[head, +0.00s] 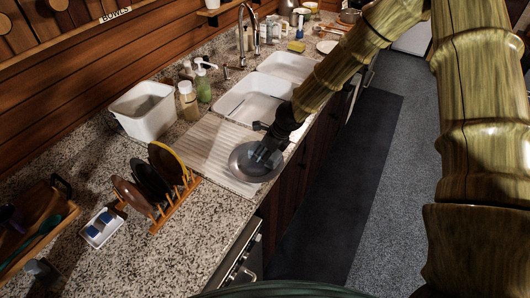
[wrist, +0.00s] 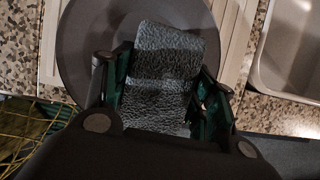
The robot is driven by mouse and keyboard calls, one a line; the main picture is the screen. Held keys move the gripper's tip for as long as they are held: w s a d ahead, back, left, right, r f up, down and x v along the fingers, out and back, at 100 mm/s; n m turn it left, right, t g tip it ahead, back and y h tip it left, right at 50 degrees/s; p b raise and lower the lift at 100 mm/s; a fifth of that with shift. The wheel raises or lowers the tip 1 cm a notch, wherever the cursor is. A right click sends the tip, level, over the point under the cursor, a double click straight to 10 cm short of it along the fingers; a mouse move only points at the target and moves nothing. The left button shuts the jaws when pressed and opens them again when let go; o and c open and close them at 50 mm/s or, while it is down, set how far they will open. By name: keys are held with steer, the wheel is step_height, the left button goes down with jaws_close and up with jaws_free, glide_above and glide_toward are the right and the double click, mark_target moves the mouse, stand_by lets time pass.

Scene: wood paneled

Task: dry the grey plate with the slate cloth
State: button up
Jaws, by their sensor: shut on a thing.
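The grey plate (head: 246,167) lies on the ribbed white draining board (head: 213,150), close to the counter's front edge. In the wrist view the plate (wrist: 82,45) is below my gripper and partly hidden by it. My gripper (head: 268,152) is over the plate's right part. In the wrist view its green-sided fingers (wrist: 160,95) are shut on the slate cloth (wrist: 165,50), a textured blue-grey piece. The cloth's far end reaches over the plate's middle and seems to lie against it; I cannot tell how firmly.
A white tub (head: 147,112), soap bottles (head: 204,86) and the double sink (head: 252,97) are behind. A small white dish (head: 100,228) and a wooden tray (head: 38,225) are at left.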

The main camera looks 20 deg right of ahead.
mark_target(254, 145)
steer(key=shift+w+a+r+p, duration=0.2)
steer(key=shift+w+a+p, duration=0.6)
steer(key=shift+w+p, duration=0.2)
steer(key=shift+w+a+f+p, duration=0.15)
steer(key=shift+w+a+p, duration=0.2)
steer(key=shift+a+p, duration=0.05)
steer(key=shift+r+p, duration=1)
steer(key=shift+r, duration=2.05)
steer(key=shift+r+b, duration=0.3)
steer(key=shift+r, duration=1.15)
